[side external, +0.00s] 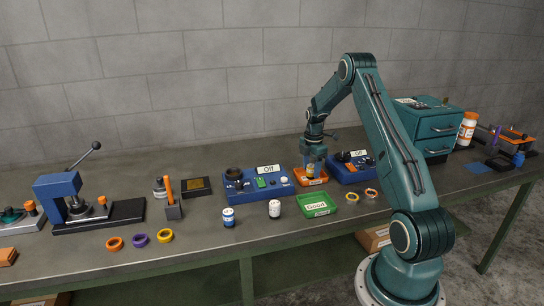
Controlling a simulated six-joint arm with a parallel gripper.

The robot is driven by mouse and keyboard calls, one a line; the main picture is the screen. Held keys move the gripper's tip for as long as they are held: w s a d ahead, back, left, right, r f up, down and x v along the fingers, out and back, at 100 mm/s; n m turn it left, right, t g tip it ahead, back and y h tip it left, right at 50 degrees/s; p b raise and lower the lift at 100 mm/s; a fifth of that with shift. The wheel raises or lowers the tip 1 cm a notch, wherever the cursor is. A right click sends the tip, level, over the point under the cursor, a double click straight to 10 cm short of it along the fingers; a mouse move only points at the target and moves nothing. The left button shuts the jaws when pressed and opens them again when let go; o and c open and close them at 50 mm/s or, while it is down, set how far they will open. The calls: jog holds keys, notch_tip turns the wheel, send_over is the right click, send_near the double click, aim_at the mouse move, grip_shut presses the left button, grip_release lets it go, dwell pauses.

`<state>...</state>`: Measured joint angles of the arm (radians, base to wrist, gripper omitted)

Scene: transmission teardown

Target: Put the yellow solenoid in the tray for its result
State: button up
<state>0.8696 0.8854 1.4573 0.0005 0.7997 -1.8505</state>
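My gripper (312,153) points down just above the orange tray (318,182), between the two blue test boxes. A small yellowish part (310,168) shows at the fingertips, low over the orange tray. It may be the yellow solenoid, but it is too small to be sure, and I cannot tell whether the fingers grip it. The orange tray's label is too small to read and the tray is partly covered by my gripper. The green tray (332,208) marked "Good" sits in front of it and looks empty.
The left blue test box (262,192) and right blue test box (348,173) both read "Off". Two small jars (228,217) (275,208) stand in front. Yellow and orange rings (352,197) lie right of the green tray. A teal drawer cabinet (432,128) stands behind my arm.

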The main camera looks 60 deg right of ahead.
aim_at(311, 166)
jog(key=shift+r, duration=0.1)
notch_tip(311, 166, up, 12)
dwell(0.8)
dwell(0.5)
jog(key=a+r+m+t, duration=0.1)
jog(key=a+r+m, duration=0.1)
jog(key=a+r, duration=0.5)
jog(key=s+a+r+m+t+h, duration=0.1)
jog(key=a+r, duration=0.3)
jog(key=a, duration=0.6)
jog(key=a+r+m+t, duration=0.1)
jog(key=a+r+m, duration=0.1)
jog(key=a+r, duration=0.5)
jog(key=s+a+f+m+t, duration=0.1)
jog(key=s+a+m, duration=0.2)
jog(key=s+a, duration=0.5)
jog(key=s+a+f+m+t+y, duration=0.1)
jog(key=s+a+f+m, duration=0.1)
jog(key=s+a, duration=0.6)
jog(key=shift+s+a+m+t, duration=0.3)
jog(key=shift+a+m, duration=0.3)
jog(key=shift+a, duration=0.3)
